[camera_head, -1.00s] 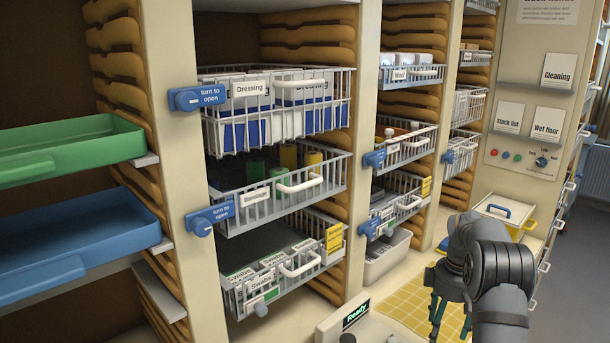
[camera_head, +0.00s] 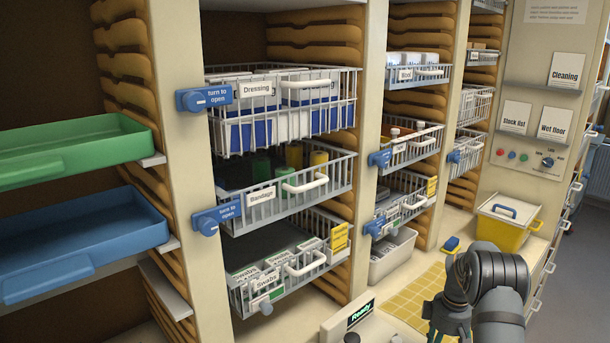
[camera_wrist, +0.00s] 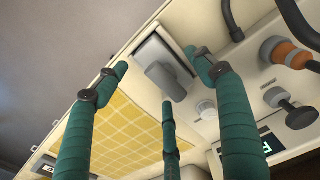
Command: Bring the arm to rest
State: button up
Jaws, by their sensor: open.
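My gripper (camera_wrist: 158,72) shows in the wrist view with its teal fingers spread apart and nothing between them. A grey handle-like block (camera_wrist: 165,80) on the worktop lies beyond the fingertips. In the head view my arm is at the lower right, and the dark gripper body (camera_head: 446,318) is over the worktop beside the yellow checked mat (camera_head: 408,304). The mat also shows in the wrist view (camera_wrist: 125,125), behind the fingers.
Wire baskets labelled Dressing (camera_head: 330,115), Bandage (camera_head: 338,178) and Swabs (camera_head: 240,296) stand on the left. A yellow bin (camera_head: 508,227) and a blue block (camera_head: 451,244) sit behind my arm. A Ready display (camera_head: 361,313) stands at the front. Orange and grey knobs (camera_wrist: 285,52) are right of the fingers.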

jog(key=shift+f+b, duration=0.15)
jog(key=shift+b, duration=0.2)
notch_tip(320, 180, up, 12)
notch_tip(320, 180, down, 12)
jog(key=shift+r, duration=0.1)
jog(key=shift+r+p, duration=0.3)
jog(key=shift+p, duration=0.4)
notch_tip(320, 180, up, 7)
jog(key=p, duration=0.5)
jog(key=shift+w+r+p, duration=0.1)
jog(key=shift+r+p, duration=0.1)
jog(key=shift+p, duration=0.2)
